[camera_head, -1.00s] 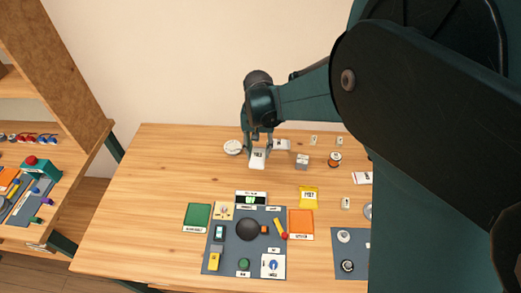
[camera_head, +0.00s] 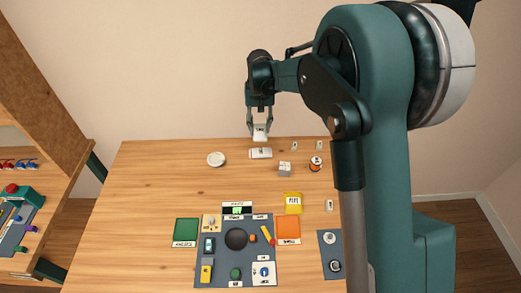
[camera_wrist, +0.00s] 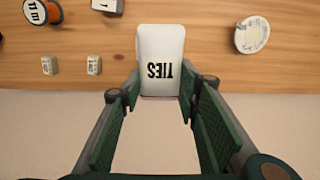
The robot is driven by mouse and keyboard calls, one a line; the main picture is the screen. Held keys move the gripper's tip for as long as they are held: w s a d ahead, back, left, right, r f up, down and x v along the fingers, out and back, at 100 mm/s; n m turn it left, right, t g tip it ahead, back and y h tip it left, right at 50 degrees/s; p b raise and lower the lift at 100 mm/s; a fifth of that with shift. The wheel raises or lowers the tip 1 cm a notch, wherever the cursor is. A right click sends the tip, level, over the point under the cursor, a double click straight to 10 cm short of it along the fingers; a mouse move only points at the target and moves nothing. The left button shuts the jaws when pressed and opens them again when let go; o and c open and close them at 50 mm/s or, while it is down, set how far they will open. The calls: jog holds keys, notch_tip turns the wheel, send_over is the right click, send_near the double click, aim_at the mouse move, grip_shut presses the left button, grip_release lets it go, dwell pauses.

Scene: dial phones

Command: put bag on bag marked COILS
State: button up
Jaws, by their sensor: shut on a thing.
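My gripper (camera_head: 260,124) is shut on a white bag (camera_head: 260,134) and holds it upright above the back of the table. In the wrist view the bag (camera_wrist: 161,48) reads TIES and sits between my fingertips (camera_wrist: 160,88). A second white bag (camera_head: 260,153) lies on the table, just below the held one in the head view. Its print is too small to read. In the wrist view the held bag appears to hide it. I cannot read COILS on anything in view.
A grey box (camera_head: 284,169) and an orange-black spool (camera_head: 316,163) stand to the right.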

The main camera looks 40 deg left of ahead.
jog(key=shift+w+a, duration=0.1)
jog(key=shift+w, duration=0.15)
send_near(261, 153)
jog(key=shift+w+a+f, duration=1.25)
jog(key=shift+a+f, duration=0.05)
jog(key=shift+f+b, duration=0.3)
jog(key=shift+f, duration=1.6)
jog(key=shift+f, duration=0.2)
jog(key=o, duration=0.9)
